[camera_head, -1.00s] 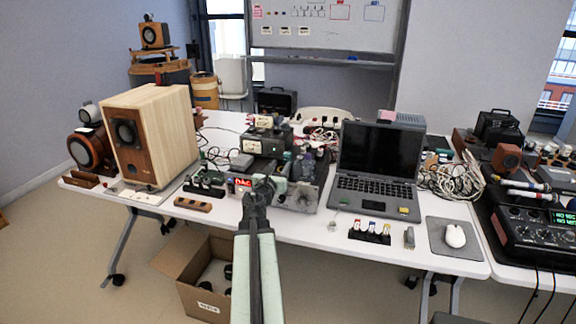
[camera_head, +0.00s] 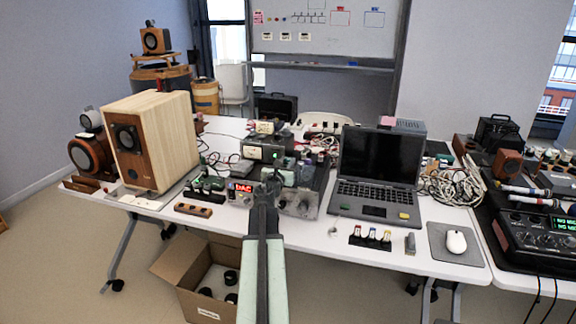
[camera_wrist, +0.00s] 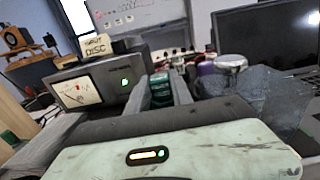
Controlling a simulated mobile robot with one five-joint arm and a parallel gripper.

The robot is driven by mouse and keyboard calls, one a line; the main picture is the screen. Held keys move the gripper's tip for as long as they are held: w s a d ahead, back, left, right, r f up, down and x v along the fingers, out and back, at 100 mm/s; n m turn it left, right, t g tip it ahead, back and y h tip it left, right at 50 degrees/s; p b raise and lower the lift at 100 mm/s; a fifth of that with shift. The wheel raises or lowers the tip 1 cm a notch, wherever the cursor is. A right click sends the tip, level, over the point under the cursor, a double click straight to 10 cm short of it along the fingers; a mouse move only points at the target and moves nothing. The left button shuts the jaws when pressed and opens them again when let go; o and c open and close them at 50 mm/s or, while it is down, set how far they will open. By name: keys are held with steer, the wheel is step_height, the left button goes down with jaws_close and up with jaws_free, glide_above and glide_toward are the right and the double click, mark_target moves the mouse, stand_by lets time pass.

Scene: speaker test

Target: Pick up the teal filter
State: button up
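The teal filter appears to be the small dark green-teal block (camera_wrist: 160,88) in the wrist view, seen between and beyond the fingers of my gripper (camera_wrist: 165,92). The fingers stand apart, one on each side of it in the picture. I cannot tell whether they touch it. In the head view my gripper (camera_head: 270,180) is over the front part of the middle of the table, in front of the stacked audio gear. It hides part of what lies behind it, and the filter is not clear there.
A grey box with a dial meter (camera_wrist: 85,91) stands left of the fingers in the wrist view; a silver-topped round part (camera_wrist: 230,63) is at right. In the head view a laptop (camera_head: 375,170) is right of my gripper, a wooden speaker (camera_head: 165,140) left. An open carton (camera_head: 190,290) is below.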

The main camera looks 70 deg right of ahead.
jaws_close()
step_height(320, 180, up, 10)
steer(key=p, duration=1)
